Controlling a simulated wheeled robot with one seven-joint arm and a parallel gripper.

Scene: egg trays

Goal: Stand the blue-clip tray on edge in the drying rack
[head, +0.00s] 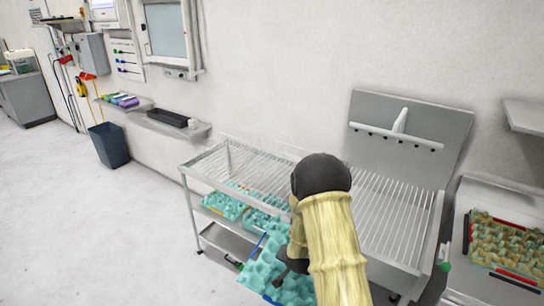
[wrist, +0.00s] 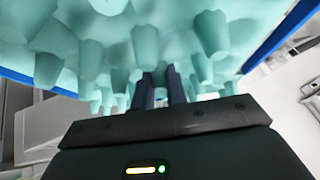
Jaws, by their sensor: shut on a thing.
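The blue-clip tray (head: 262,272) is a teal egg tray with blue strips along its edges. It hangs tilted in front of the wire rack in the head view, partly behind my arm. In the wrist view its teal knobs (wrist: 110,50) fill the upper part, with blue strips at left and right. My gripper (wrist: 162,90) is shut on the tray, its dark fingers among the knobs. In the head view my gripper (head: 284,264) is mostly hidden by my arm. A metal rack with rows of thin wires (head: 225,165), likely the drying rack, stands behind it; its top looks empty.
Teal trays (head: 222,205) lie on a shelf below the wires. To the right is a slatted metal surface (head: 385,215) with an upright back panel. A bench at far right holds a tan egg tray with red clips (head: 505,245). Open floor lies at left.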

